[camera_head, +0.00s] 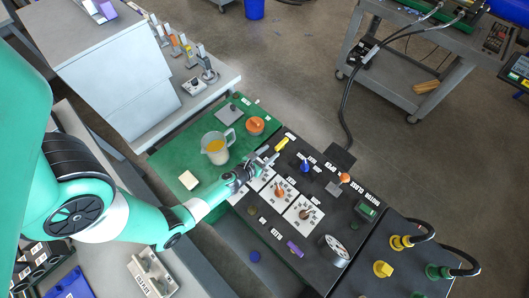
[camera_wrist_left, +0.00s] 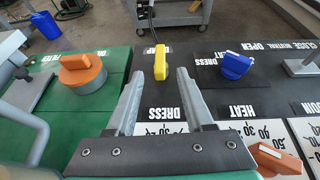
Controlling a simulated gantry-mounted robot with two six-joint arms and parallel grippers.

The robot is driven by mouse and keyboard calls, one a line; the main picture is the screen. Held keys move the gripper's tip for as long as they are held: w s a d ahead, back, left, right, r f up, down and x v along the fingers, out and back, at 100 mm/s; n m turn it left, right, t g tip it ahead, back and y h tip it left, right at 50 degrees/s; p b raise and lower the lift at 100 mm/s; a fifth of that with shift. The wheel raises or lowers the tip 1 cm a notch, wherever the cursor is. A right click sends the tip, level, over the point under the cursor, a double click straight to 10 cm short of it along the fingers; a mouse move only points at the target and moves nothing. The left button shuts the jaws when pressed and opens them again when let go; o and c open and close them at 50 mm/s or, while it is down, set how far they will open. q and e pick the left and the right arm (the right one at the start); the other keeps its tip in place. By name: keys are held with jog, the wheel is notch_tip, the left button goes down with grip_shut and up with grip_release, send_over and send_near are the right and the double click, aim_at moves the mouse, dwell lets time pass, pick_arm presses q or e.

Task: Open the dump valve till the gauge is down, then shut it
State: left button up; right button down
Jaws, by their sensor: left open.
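My right gripper is not in view.
A blue knob (camera_head: 305,166) and an orange-handled knob (camera_head: 344,178) sit right of the lever. White dials (camera_head: 279,190) lie in front. A jug (camera_head: 216,148) and an orange-topped round part (camera_head: 255,125) stand on the green top to the left.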

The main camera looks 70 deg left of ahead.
pick_arm(q)
jog(key=v, duration=0.4)
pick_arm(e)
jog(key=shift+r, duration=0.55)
pick_arm(q)
jog(key=shift+w, duration=0.1)
